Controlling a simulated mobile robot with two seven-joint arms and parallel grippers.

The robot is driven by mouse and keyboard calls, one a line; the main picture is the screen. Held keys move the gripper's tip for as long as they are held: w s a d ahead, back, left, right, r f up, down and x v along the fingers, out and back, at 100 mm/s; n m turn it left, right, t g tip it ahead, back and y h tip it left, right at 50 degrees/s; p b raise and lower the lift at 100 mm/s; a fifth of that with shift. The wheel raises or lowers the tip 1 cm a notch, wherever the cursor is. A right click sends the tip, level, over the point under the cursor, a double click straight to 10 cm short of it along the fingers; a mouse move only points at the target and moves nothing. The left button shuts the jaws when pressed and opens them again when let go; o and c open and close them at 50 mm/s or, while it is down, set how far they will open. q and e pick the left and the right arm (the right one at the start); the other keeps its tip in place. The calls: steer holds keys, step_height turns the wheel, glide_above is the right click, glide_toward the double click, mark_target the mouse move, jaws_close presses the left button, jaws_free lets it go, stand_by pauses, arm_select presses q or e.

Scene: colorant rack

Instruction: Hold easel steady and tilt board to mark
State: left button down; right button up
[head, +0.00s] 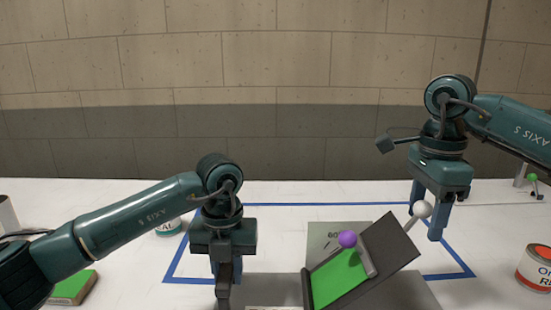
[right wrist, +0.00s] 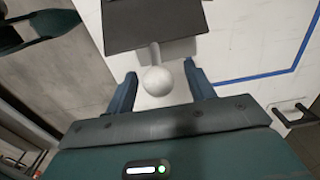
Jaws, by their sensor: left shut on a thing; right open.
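The dark easel board (head: 395,245) is tilted, with a green panel (head: 335,282) and a purple ball (head: 347,239) on its face. A white ball knob (head: 421,209) sits on a short rod at its upper right edge. My right gripper (head: 427,215) is open, with its fingers on either side of the knob; the right wrist view shows the knob (right wrist: 157,81) between the fingers, with gaps. My left gripper (head: 224,275) is shut on a dark upright post (head: 223,296), left of the board; how the post joins the easel is cut off below. A grey plate marked "60" (head: 328,234) stands behind the board, partly hidden.
A blue outline (head: 190,240) marks the white table. A paint can (head: 535,268) stands at the right, and another can (head: 169,228) behind my left arm. A green-topped block (head: 75,288) lies at the left. A small stand with a green ball (head: 532,178) is at the far right.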

steer(key=shift+r, duration=0.15)
step_height(320, 180, up, 12)
steer(key=shift+f, duration=0.1)
stand_by(0.3)
arm_select(q)
steer(key=c, duration=1.1)
jaws_free()
steer(key=shift+r, duration=0.1)
